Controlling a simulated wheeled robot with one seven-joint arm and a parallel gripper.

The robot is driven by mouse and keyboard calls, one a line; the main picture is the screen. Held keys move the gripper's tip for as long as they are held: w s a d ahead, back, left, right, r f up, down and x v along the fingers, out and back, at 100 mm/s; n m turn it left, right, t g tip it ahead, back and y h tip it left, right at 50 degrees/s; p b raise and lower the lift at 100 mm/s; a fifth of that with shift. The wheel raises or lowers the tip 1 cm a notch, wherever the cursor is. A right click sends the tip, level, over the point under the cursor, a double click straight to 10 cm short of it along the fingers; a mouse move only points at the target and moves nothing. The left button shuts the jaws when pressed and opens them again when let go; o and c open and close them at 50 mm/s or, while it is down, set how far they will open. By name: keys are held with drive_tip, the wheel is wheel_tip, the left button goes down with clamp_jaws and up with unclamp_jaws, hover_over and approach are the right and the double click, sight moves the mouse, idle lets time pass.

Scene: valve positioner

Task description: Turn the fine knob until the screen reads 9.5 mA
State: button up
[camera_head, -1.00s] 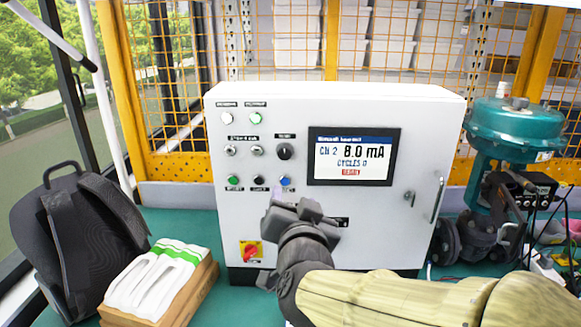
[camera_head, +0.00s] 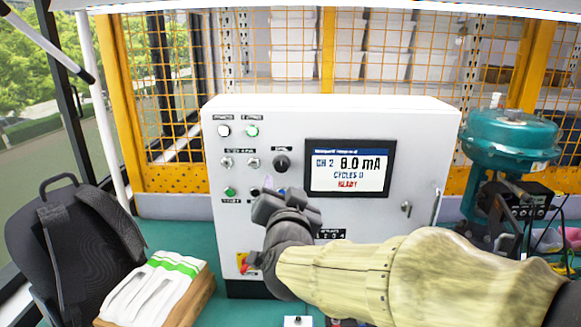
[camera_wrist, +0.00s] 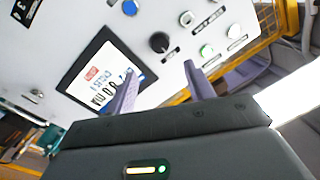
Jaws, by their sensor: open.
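The black knob (camera_head: 282,163) is on the front of the white control cabinet, left of the screen; its label is too small to read. The screen (camera_head: 347,168) reads CH 2, 8.0 mA, CYCLES 0 and READY. My gripper (camera_head: 270,184) is just below the knob in the head view, covering part of the lower button row. In the wrist view the black knob (camera_wrist: 160,42) lies just beyond and between my two spread fingertips (camera_wrist: 160,72), with nothing between them. The screen (camera_wrist: 103,75) is partly behind the left finger.
A row of buttons, with a green one (camera_head: 230,191), runs below two small switches (camera_head: 240,162). A teal valve actuator (camera_head: 512,140) stands right; a backpack (camera_head: 75,240) and a wooden block (camera_head: 190,300) stand left.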

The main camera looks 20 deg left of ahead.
sight(282, 166)
drive_tip(key=p+x, duration=0.2)
drive_tip(key=x, duration=0.8)
drive_tip(key=shift+w+a, duration=0.15)
drive_tip(key=shift+w, duration=0.15)
drive_tip(key=shift+c, duration=0.2)
drive_tip(key=c, duration=0.9)
